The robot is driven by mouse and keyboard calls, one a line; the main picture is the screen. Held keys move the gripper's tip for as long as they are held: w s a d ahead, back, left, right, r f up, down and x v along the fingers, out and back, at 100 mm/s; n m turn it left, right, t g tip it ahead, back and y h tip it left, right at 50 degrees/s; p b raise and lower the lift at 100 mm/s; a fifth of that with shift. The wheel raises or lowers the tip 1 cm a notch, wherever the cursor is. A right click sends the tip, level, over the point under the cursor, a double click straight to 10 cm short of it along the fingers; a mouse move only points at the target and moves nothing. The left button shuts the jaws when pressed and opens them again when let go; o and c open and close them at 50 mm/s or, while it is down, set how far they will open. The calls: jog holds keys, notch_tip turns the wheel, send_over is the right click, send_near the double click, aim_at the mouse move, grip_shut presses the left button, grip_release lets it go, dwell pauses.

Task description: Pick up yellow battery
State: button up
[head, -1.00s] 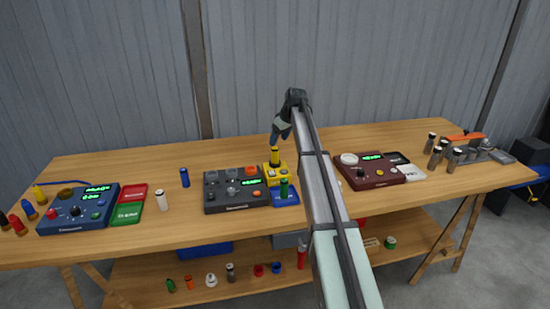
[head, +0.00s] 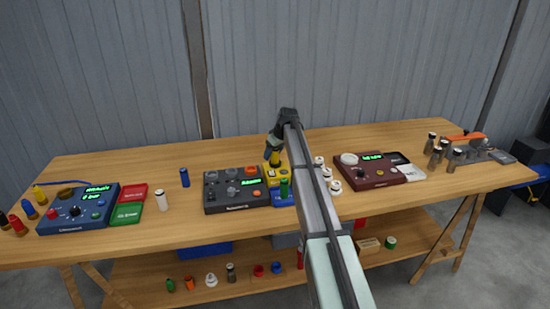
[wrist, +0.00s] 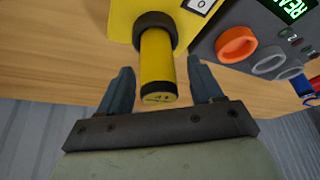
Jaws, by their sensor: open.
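The yellow battery (wrist: 157,67) stands upright on a yellow base (wrist: 121,18), its lower end inside a dark ring. In the head view the battery (head: 276,160) is partly hidden by my gripper (head: 273,149), on the yellow base right of the dark grey control box. In the wrist view my gripper (wrist: 160,90) is open, with one finger on each side of the battery's free end. I see gaps between the fingers and the battery.
The dark grey control box (head: 226,200) with an orange knob (wrist: 237,45) is close beside the base. A green battery (head: 284,187) stands on a blue pad in front. White-topped cylinders (head: 334,180) stand right of my arm. A blue battery (head: 184,178) stands left.

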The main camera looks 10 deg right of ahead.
jog(key=shift+c, duration=0.2)
jog(key=c, duration=1.1)
